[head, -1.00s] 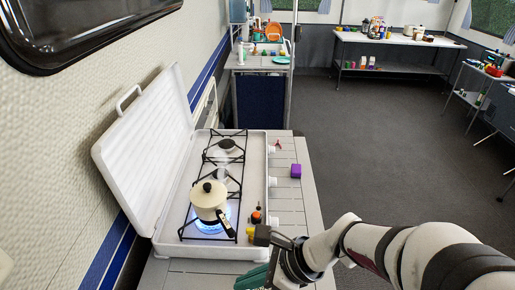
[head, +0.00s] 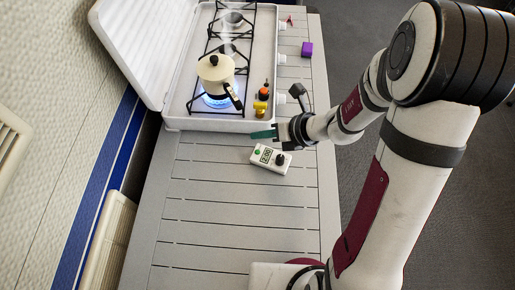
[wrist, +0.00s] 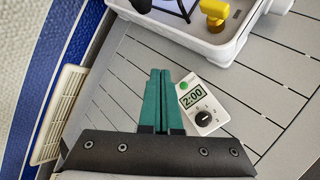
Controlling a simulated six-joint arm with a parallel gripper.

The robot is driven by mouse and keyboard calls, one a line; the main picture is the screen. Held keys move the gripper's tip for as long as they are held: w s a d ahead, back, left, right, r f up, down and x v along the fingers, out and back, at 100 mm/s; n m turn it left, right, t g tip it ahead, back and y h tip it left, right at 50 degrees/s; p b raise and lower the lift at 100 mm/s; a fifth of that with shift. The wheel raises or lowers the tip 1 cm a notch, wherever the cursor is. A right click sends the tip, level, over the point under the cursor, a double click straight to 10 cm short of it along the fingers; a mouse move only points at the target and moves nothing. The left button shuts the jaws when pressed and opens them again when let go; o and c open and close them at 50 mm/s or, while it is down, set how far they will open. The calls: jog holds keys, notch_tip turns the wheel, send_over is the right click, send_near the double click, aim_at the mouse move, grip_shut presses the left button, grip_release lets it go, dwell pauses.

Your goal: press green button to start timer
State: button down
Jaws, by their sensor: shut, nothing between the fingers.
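A small white timer (head: 267,166) lies on the grey slatted table, just in front of the stove's near right corner. In the wrist view its display (wrist: 191,98) reads 2:00, with a green button (wrist: 184,86) at its upper left corner and a black dial (wrist: 203,118) below. My gripper (head: 252,134) is shut and empty, above the table behind the timer in the head view. In the wrist view its green fingers (wrist: 160,75) are pressed together, just left of the green button; they look apart from it, though their height over it is hard to tell.
An open white camping stove (head: 172,124) has a lit blue burner with a cream pot (head: 214,70) on it. A yellow item (head: 260,108) stands at the stove's right side. A purple cube (head: 307,49) sits farther back. The table's front part is clear.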

aim_at(261, 155)
jog(key=shift+f, duration=2.95)
jog(key=shift+f, duration=0.1)
jog(key=shift+f, duration=0.3)
jog(key=shift+f, duration=0.3)
jog(key=shift+r, duration=0.75)
jog(key=shift+r, duration=2.5)
